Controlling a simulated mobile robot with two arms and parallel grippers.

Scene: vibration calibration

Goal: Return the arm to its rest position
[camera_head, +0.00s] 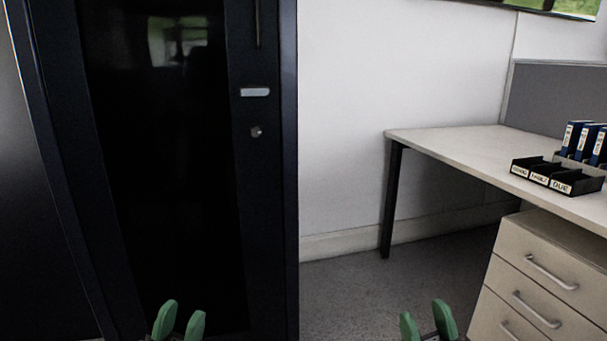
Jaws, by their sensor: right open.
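Both of my grippers show only as green fingertips at the bottom edge of the head view. My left gripper (180,323) is in front of the lower part of the dark cabinet, its two fingertips apart with nothing seen between them. My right gripper (425,325) is over the grey floor, left of the drawer unit, its fingertips apart and empty. The arms behind the fingertips are almost wholly out of the frame.
A dark cabinet (262,200) with a glass door stands at left. A desk (440,140) at right bears a black labelled tray (556,177) and blue binders (584,138). A drawer unit (545,270) stands under it. Grey floor (350,290) is clear between.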

